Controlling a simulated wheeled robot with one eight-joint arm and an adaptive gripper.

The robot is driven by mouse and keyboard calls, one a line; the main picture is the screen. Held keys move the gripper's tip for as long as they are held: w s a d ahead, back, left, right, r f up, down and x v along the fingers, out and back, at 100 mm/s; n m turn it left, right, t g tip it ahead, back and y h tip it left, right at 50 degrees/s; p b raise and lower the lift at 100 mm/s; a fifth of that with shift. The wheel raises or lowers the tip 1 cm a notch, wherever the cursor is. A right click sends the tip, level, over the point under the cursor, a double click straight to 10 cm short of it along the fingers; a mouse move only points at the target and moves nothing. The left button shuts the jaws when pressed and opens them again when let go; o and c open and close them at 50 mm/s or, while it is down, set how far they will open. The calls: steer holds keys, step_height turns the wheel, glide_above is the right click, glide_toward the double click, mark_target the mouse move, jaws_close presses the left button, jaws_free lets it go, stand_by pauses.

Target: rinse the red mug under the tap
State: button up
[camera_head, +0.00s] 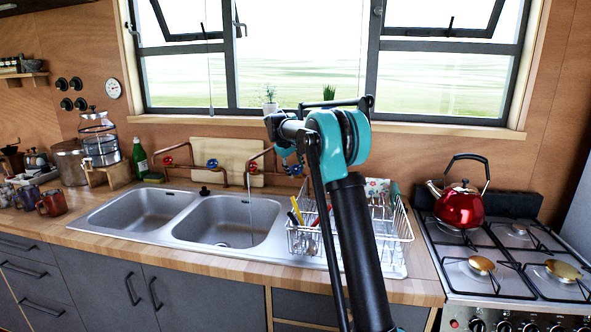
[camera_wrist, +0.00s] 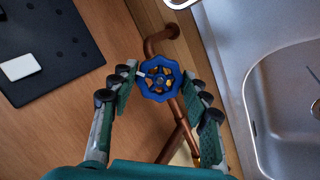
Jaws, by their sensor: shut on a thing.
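The red mug (camera_head: 53,203) stands on the worktop at the far left, beside a darker mug, well away from my gripper. In the wrist view my gripper (camera_wrist: 160,80) is shut on the blue tap wheel (camera_wrist: 153,92), with a finger on each side of it. The wheel sits on a copper pipe at the wall. In the head view my arm partly hides the gripper near the right copper tap (camera_head: 262,154). A thin stream of water (camera_head: 250,215) falls from this tap into the right sink basin (camera_head: 215,222).
The left basin (camera_head: 140,209) looks empty. A wire dish rack (camera_head: 305,240) with utensils stands right of the sink, behind my arm. A red kettle (camera_head: 461,207) sits on the stove. A green bottle (camera_head: 140,160) stands behind the left basin.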

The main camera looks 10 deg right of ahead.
steer(key=o, duration=1.2)
steer(key=shift+c, duration=0.2)
steer(key=shift+r, duration=0.1)
steer(key=v, duration=1.2)
steer(key=shift+s+a, duration=0.1)
